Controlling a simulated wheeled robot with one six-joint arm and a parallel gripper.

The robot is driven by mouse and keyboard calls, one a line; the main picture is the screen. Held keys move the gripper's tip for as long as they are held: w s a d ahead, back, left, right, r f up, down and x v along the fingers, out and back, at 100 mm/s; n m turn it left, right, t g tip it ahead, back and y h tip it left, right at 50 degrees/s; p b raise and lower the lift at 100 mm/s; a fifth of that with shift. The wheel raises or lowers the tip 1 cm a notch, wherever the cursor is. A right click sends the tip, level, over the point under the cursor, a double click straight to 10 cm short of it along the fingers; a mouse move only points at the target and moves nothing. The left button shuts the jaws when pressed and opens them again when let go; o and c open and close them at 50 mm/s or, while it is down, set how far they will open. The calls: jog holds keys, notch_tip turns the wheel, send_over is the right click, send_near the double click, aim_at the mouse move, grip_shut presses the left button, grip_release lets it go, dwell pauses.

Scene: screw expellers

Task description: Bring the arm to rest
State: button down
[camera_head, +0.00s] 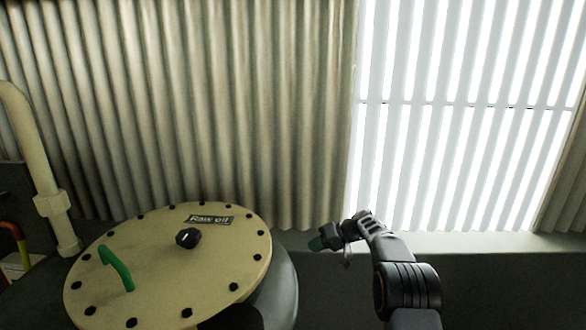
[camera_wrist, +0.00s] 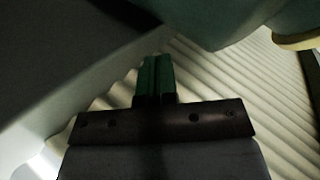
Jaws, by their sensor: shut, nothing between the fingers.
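My gripper (camera_head: 316,243) shows in the head view to the right of the round tank lid, at the end of my bent arm. Its green fingertips point left, toward the lid, and are apart from it. In the wrist view the two green fingers (camera_wrist: 155,80) lie side by side, shut, with nothing seen between them.
A cream tank lid (camera_head: 160,262) labelled "Raw oil" has a green handle (camera_head: 117,268), a black knob (camera_head: 188,238) and a bolted rim. A cream pipe (camera_head: 40,170) stands at left. Corrugated wall (camera_head: 200,110) and a bright slatted window (camera_head: 465,110) are behind.

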jog(key=s+d+r+m+t+h+b, duration=0.1)
jog(key=s+d+h, duration=0.2)
jog(key=s, duration=0.9)
jog(key=s+d+r+m+t+h+b, duration=0.1)
jog(key=s+d+m+h, duration=0.1)
jog(key=s, duration=1.1)
jog(key=s+d+r+m+t+h+b, duration=0.1)
jog(key=s+d+h, duration=0.3)
jog(key=s, duration=0.8)
jog(key=shift+s+r+h+b, duration=0.2)
jog(key=shift+s+h+b, duration=0.15)
jog(key=shift+h, duration=0.85)
jog(key=c, duration=1.8)
grip_release()
